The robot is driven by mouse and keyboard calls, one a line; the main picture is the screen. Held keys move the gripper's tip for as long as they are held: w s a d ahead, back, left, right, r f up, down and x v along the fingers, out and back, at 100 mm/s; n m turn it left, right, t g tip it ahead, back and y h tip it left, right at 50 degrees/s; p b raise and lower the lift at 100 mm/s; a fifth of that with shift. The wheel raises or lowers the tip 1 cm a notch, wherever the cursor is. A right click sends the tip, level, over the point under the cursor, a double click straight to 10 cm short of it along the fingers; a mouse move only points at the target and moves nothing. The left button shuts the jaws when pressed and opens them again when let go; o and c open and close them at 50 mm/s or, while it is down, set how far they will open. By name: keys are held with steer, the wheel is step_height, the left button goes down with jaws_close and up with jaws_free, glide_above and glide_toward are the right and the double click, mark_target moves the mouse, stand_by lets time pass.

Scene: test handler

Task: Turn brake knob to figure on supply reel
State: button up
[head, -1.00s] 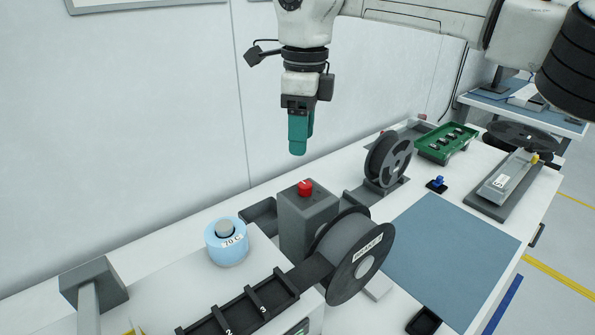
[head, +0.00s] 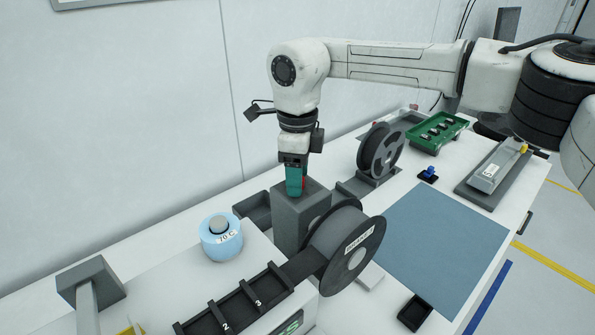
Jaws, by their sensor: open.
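A small red knob (head: 304,184) sits on top of a grey block (head: 300,215) and is mostly hidden by my gripper. My gripper (head: 296,190) has teal fingers pointing down at the knob, with a strip of red showing at their right side. It is open, and I cannot tell whether the fingers touch the knob. A large dark reel with a white label (head: 357,258) stands beside the block at its front right. The knob's markings cannot be seen. A second dark reel (head: 381,151) stands on a holder farther back.
A light blue round part marked 70 C (head: 221,246) is left of the block. A black track with numbered slots (head: 240,308) runs at the front. A green tray (head: 438,132), a small blue knob (head: 429,172) and a blue mat (head: 438,240) lie to the right.

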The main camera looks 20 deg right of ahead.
jaws_close()
stand_by(0.5)
steer(key=shift+m, duration=0.3)
steer(key=m, duration=1.1)
steer(key=shift+m, duration=0.3)
steer(key=m, duration=0.6)
steer(key=m+b, duration=0.1)
steer(key=m, duration=0.4)
steer(key=shift+m, duration=0.5)
